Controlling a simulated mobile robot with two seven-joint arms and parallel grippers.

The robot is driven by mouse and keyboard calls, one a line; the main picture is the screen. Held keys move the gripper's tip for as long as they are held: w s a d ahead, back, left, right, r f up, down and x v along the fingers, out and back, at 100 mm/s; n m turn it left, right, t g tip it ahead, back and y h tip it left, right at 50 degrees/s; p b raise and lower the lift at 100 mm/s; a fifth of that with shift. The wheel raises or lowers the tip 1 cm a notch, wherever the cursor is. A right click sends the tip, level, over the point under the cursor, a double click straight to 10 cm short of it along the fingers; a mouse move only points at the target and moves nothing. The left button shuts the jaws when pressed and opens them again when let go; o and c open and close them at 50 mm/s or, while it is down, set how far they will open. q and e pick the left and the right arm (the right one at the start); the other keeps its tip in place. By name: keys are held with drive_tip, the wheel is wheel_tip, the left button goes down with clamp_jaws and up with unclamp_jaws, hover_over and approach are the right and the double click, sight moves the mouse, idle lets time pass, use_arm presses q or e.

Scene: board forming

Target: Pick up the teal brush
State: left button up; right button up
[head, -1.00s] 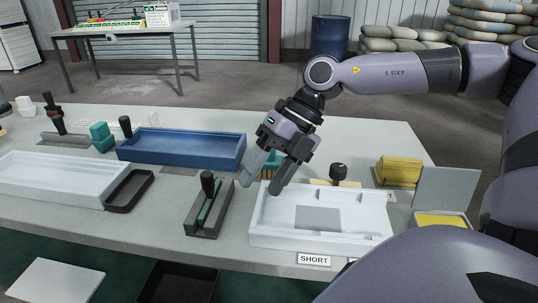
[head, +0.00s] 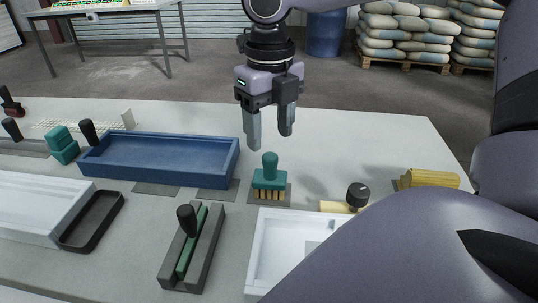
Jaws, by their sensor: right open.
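The teal brush (head: 269,179) stands upright on a grey mat on the table, bristles down, with its rounded knob on top. It is right of the blue tray and behind the white tray. My right gripper (head: 270,140) points down just above the brush. Its two fingers are apart with nothing between them, and the knob is just below the fingertips. My left gripper is not in view.
The blue tray (head: 160,137) is left of the brush. The white tray (head: 262,252) and a grey holder with a black-knobbed tool (head: 187,218) are nearer. A black-knobbed tool (head: 357,195) and yellow block (head: 429,179) are to the right. The table behind is clear.

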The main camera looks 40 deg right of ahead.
sight(270, 155)
wheel_tip(270, 155, down, 7)
drive_tip(key=shift+d+r, duration=0.15)
drive_tip(key=shift+w, duration=0.1)
clamp_jaws()
